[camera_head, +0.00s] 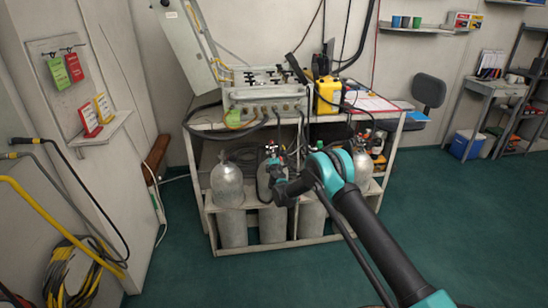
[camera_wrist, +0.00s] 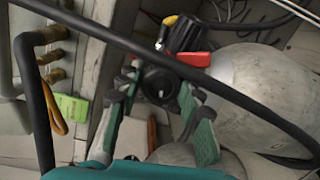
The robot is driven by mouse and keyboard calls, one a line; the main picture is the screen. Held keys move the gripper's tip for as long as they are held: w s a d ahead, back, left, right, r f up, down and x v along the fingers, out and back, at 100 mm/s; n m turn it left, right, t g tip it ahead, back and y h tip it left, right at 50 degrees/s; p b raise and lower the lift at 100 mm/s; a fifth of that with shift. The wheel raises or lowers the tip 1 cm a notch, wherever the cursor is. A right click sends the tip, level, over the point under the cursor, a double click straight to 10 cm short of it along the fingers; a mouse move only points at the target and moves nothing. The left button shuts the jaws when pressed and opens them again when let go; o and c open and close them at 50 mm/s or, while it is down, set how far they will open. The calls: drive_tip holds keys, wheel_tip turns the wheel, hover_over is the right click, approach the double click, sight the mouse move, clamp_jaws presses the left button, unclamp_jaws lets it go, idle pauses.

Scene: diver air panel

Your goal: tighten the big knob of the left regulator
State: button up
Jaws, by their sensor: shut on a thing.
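The regulator (camera_wrist: 187,36) shows in the wrist view as a dark body with red and yellow parts, by the top of a grey cylinder (camera_wrist: 262,92). Its big round black knob (camera_wrist: 160,82) faces the wrist camera. My gripper (camera_wrist: 159,98) has its two green-grey fingers on either side of the knob and is shut on it. In the head view my gripper (camera_head: 273,163) is at the top of a middle cylinder (camera_head: 266,187), under the bench. My gripper and wrist partly hide the regulator and knob there.
The bench (camera_head: 199,185) has a lower rack with several grey cylinders. A cylinder (camera_head: 227,187) stands to the left of my gripper. The air panel (camera_head: 265,98) and a yellow container (camera_head: 327,95) are on top. Dark hoses cross in front of the wrist camera. The green floor (camera_head: 450,220) is clear at right.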

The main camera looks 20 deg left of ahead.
drive_tip(key=shift+m, duration=1.1)
drive_tip(key=shift+d+f, duration=0.1)
drive_tip(key=o, duration=1.2)
drive_tip(key=shift+c, duration=0.2)
drive_tip(key=shift+s, duration=0.1)
drive_tip(key=v, duration=1.2)
